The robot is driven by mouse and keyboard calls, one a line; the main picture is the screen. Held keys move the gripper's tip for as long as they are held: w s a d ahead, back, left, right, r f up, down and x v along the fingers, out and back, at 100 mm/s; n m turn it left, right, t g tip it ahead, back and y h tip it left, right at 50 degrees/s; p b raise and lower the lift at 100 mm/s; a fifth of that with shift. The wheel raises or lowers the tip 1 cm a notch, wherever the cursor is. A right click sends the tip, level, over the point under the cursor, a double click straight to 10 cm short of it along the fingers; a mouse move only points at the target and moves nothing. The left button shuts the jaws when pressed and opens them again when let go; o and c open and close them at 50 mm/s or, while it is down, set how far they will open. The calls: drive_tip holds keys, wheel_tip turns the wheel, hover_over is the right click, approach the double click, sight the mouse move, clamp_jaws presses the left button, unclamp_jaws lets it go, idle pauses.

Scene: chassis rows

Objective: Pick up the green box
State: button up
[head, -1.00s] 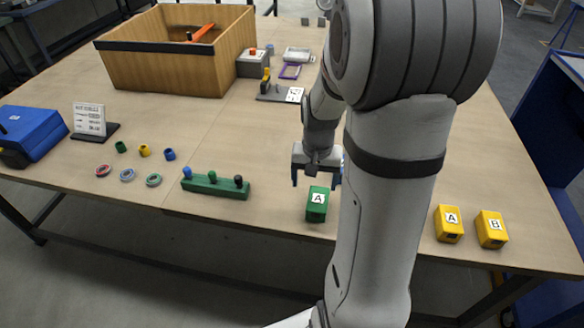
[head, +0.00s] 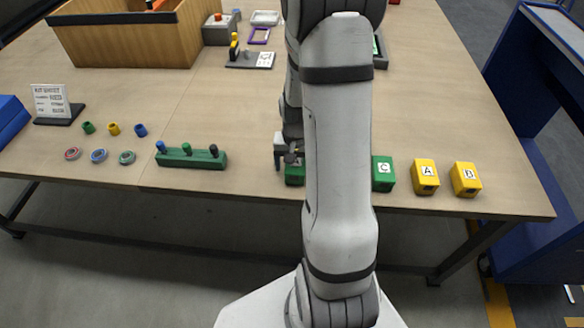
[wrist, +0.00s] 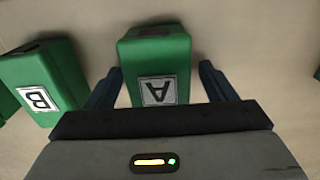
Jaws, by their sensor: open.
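A green box labelled A (wrist: 157,52) lies between the two dark fingers of my gripper (wrist: 161,70) in the wrist view. The fingers are open, one on each side of it, with small gaps visible. In the head view, my gripper (head: 288,158) is low at a green box (head: 294,180), which is mostly hidden by my arm. A green box labelled B (wrist: 42,78) stands just left of the gripper in the wrist view. A green box labelled C (head: 383,174) stands right of my arm in the head view.
Two yellow boxes, A (head: 425,177) and B (head: 465,180), stand further right near the table's front edge. A green block with pegs (head: 192,158) is to the left. A wooden bin (head: 130,40) stands at the back left.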

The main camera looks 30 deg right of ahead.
drive_tip(key=c, duration=1.3)
drive_tip(key=shift+o, duration=0.2)
